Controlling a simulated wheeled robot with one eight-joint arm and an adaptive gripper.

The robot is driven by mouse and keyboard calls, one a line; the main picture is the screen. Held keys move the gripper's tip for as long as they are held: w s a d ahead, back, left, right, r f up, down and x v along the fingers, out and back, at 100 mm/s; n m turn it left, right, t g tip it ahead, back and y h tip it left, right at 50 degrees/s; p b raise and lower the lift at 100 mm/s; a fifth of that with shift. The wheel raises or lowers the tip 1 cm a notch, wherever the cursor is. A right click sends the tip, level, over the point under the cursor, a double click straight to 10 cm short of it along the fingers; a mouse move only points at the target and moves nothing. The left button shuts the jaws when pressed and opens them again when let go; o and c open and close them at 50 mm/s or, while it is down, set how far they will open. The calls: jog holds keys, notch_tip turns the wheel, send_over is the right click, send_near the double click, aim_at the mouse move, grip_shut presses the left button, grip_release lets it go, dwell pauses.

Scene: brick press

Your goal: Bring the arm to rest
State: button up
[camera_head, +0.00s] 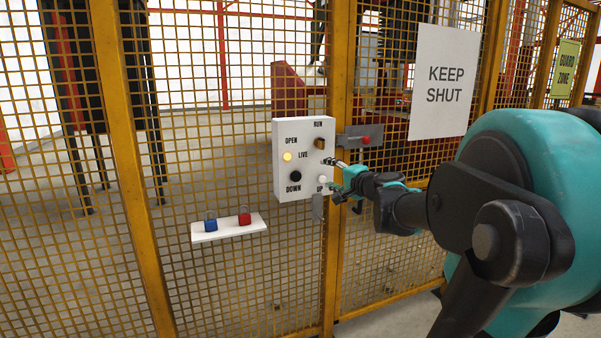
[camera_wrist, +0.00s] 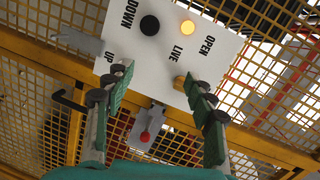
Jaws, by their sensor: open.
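My arm reaches in from the right in the head view. My gripper (camera_head: 336,165) is at the right edge of a white control box (camera_head: 283,190) on the yellow mesh fence. In the wrist view my gripper (camera_wrist: 152,78) has its two green-padded fingers apart, with nothing held between them. The control box also shows beyond the fingertips in the wrist view (camera_wrist: 125,40). Whether a fingertip touches the box cannot be told.
The box carries a lit amber lamp (camera_head: 287,156), a black button (camera_head: 295,177), a white button (camera_head: 322,180) and a brown knob (camera_head: 319,144). A grey latch with a red knob (camera_head: 366,140) sits beside it. A white shelf (camera_head: 229,232) holds blue and red padlocks.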

jog(key=s+a+f+n+g+h, duration=0.1)
jog(key=s+a+f+n+g, duration=0.2)
jog(key=s+f, duration=0.5)
jog(key=s+a+f+n+g, duration=0.1)
jog(key=s+f+n+g, duration=0.3)
jog(key=f, duration=0.8)
jog(key=s+d+f+n+g+h, duration=0.1)
jog(key=s+d+f+n+h, duration=0.1)
jog(key=s+f, duration=0.4)
jog(key=s+d+f+n+g+h, duration=0.2)
jog(key=s+d+f+h, duration=0.2)
jog(key=s, duration=0.4)
notch_tip(320, 180, down, 3)
jog(key=shift+s+d+r+g, duration=0.1)
jog(key=shift+s+d+g, duration=0.25)
jog(key=shift+d, duration=0.5)
